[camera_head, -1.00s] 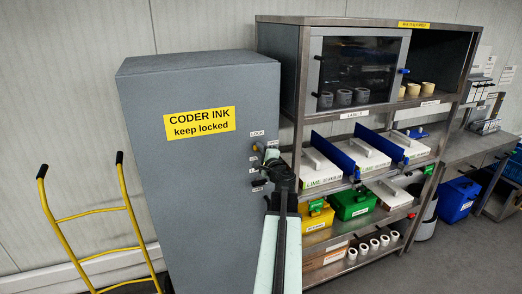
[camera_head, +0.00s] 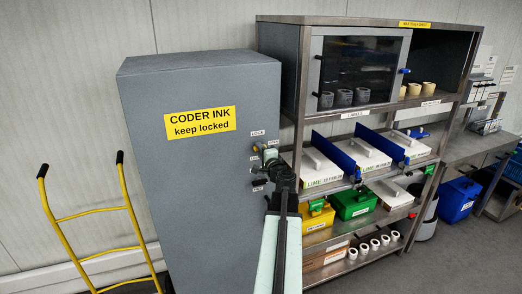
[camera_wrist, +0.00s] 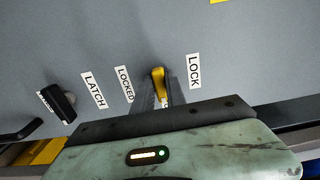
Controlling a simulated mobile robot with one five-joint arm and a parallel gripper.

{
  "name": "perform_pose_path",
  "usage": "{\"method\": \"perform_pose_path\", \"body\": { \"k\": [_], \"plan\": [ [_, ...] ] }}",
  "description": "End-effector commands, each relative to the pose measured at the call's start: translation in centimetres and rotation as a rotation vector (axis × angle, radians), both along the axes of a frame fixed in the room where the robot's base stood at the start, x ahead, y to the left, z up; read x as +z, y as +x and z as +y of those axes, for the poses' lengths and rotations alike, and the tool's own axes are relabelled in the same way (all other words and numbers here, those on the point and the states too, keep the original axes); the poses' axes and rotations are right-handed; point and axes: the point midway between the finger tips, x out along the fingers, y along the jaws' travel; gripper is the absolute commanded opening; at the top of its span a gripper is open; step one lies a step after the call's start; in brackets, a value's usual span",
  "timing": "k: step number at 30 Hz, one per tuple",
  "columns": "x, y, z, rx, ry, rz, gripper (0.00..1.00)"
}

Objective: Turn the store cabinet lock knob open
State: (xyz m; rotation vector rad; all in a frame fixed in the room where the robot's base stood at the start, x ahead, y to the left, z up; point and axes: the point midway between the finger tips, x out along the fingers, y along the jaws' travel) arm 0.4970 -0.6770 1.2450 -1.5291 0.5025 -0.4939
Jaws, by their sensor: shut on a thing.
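The grey store cabinet (camera_head: 190,200) stands upright with a yellow "CODER INK keep locked" sign on its front. Its yellow lock knob (camera_wrist: 158,76) sits between the LOCK and LOCKED labels in the wrist view. In the head view the knob (camera_head: 256,148) shows just left of my gripper (camera_head: 267,155). In the wrist view my gripper (camera_wrist: 163,95) is shut on the knob, and its fingers hide part of it. I cannot tell how far the knob is turned. A black latch handle (camera_wrist: 62,101) sits beside the LATCH label, apart from my gripper.
A steel shelf unit (camera_head: 440,100) with boxes, bins and rolls stands close on the right of the cabinet. A yellow hand truck (camera_head: 98,214) stands at the left. Some floor (camera_head: 455,250) at the right is clear.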

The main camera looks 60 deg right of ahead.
Motion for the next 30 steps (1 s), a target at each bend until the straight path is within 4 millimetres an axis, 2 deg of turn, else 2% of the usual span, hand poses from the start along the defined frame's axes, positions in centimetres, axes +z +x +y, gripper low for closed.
{"method": "perform_pose_path", "body": {
  "k": [1, 3, 14, 17, 27, 30],
  "plan": [
    [0.0, -0.2, -0.2, -0.007, -0.001, 0.0, 0.25],
    [0.0, -0.2, -0.2, -0.006, -0.001, 0.001, 0.38],
    [0.0, -0.4, 0.1, -0.003, 0.0, 0.0, 0.38],
    [0.0, -1.2, 0.8, -0.003, 0.0, 0.0, 0.38],
    [0.0, -6.2, 4.5, -0.006, -0.001, 0.001, 0.38],
    [0.0, -6.6, 4.7, -0.004, -0.001, 0.001, 0.38]
  ]
}}
